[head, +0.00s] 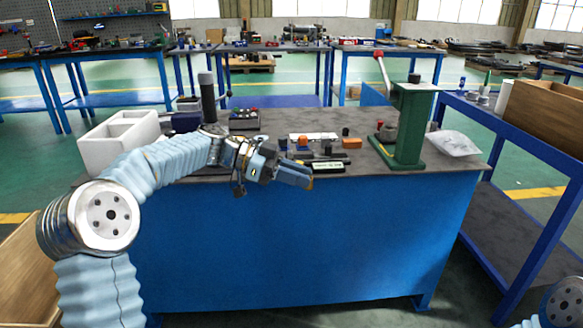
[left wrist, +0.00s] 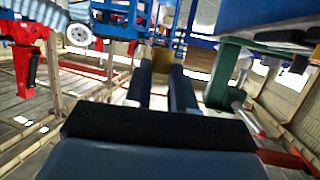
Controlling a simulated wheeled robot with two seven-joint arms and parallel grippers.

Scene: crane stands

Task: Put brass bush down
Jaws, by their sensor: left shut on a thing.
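My left gripper (head: 308,181) reaches in from the left and hangs at the front edge of the blue bench, in front of the dark top. It is shut on the brass bush. In the left wrist view the brass bush (left wrist: 162,60) shows as a dull gold piece between the tips of my left gripper (left wrist: 163,72). In the head view the bush is mostly hidden by the fingers. My right gripper is out of view.
A green press (head: 409,125) with a red-knobbed lever stands on the bench's right, beside a clear bag (head: 453,143). A white divided box (head: 118,141) stands at the left. Several small parts, including an orange block (head: 352,143), crowd the middle. Bare top (head: 357,164) shows near the front.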

